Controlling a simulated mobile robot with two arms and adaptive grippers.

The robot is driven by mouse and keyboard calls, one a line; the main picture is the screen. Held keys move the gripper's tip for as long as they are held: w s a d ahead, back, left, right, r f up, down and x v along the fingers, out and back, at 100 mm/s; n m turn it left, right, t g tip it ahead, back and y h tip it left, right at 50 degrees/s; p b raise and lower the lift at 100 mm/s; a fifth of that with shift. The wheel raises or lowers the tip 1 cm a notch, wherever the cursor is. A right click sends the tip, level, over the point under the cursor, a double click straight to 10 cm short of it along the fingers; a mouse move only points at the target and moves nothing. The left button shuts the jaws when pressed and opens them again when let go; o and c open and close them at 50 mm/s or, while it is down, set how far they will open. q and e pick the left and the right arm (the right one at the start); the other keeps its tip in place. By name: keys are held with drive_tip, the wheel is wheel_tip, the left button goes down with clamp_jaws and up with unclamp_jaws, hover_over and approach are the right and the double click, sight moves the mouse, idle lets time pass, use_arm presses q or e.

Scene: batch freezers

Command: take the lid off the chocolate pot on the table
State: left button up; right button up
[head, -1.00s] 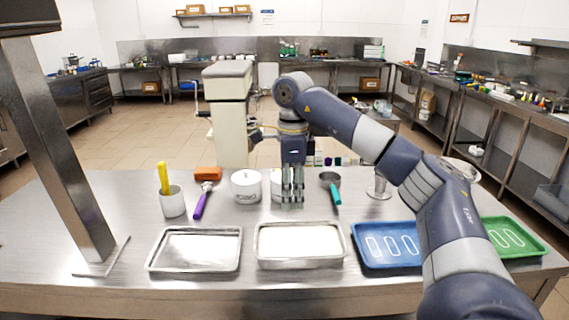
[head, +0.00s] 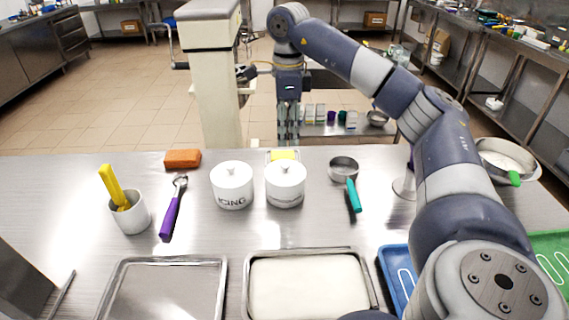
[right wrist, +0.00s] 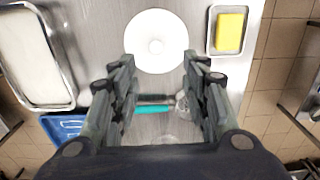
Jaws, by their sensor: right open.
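A white lidded pot (head: 285,188) stands on the steel table, right of a matching white pot marked ICING (head: 232,188). No chocolate lettering is readable on it. Its round lid with a small knob is on; the lid (right wrist: 156,42) shows from above in the right wrist view, next to a yellow sponge. My right gripper (head: 288,136) is open, pointing down, and appears behind and above the right-hand pot in the head view. In the right wrist view its two fingers (right wrist: 163,78) are spread, with the lid beyond and apart from them. My left gripper is not in view.
The yellow sponge's small tray (right wrist: 216,50) is close behind the right pot. A white-filled tray (head: 250,285) and an empty tray (head: 165,262) stand in front. A beige machine (head: 217,85) stands behind the table.

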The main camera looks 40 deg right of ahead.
sight(285, 164)
wheel_tip(285, 164, down, 4)
drive_tip(key=shift+s+r, duration=0.1)
drive_tip(key=shift+s, duration=0.05)
drive_tip(key=f, duration=0.2)
drive_tip(key=f+p, duration=0.1)
drive_tip(key=f, duration=0.1)
drive_tip(key=f+p, duration=0.1)
drive_tip(key=shift+a+f, duration=0.4)
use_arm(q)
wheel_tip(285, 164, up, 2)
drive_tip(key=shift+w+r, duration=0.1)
use_arm(e)
drive_tip(key=c, duration=0.9)
